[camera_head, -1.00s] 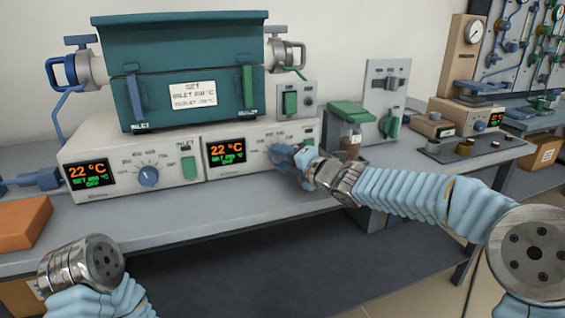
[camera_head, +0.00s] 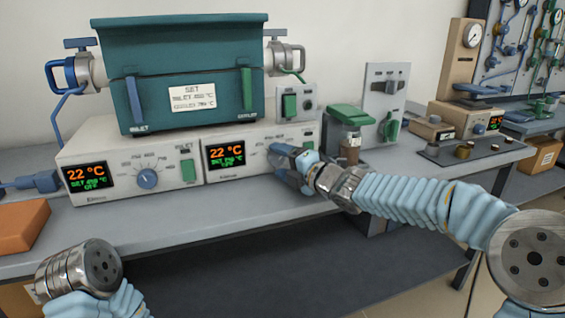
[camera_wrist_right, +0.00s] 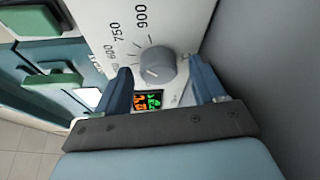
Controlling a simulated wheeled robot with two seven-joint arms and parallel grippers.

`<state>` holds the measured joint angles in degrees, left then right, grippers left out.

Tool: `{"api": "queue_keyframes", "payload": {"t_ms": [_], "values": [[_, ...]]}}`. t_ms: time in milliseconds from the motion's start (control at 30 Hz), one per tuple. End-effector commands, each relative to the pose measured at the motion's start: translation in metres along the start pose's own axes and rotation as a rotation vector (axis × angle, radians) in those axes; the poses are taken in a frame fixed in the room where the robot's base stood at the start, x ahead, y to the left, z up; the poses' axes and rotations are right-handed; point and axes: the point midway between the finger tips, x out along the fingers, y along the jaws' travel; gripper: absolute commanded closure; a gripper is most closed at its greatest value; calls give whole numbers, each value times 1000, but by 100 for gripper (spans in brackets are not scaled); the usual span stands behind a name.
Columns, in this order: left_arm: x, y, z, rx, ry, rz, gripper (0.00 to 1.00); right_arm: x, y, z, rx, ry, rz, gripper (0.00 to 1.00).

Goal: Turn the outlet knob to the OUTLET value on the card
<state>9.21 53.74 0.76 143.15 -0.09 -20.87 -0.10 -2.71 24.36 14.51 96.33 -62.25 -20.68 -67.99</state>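The white control unit's right half has a display (camera_head: 226,154) reading 22 °C in orange, with a smaller green set line that is hard to read. My right gripper (camera_head: 284,154) is in front of this panel and hides the outlet knob in the head view. In the right wrist view the grey outlet knob (camera_wrist_right: 157,66) sits beside scale marks, between the two blue fingers of my open gripper (camera_wrist_right: 163,82); gaps show on both sides. A white card (camera_head: 193,96) on the teal furnace has INLET and OUTLET lines, too small to read surely. My left gripper is out of view.
An orange block (camera_head: 22,226) lies at the left bench edge.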

Motion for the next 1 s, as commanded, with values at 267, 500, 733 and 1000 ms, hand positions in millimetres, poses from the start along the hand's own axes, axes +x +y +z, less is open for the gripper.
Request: {"api": "queue_keyframes", "payload": {"t_ms": [267, 500, 733, 1000], "values": [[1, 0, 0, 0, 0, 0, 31, -5, 0, 0, -2, -1, 1, 31], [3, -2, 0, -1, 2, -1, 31, -52, 1, 1, -4, -3, 1, 31], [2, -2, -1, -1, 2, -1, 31, -106, 1, 1, -2, -4, 0, 31], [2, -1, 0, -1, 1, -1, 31, -137, 0, 0, 0, -1, 0, 31]]}}
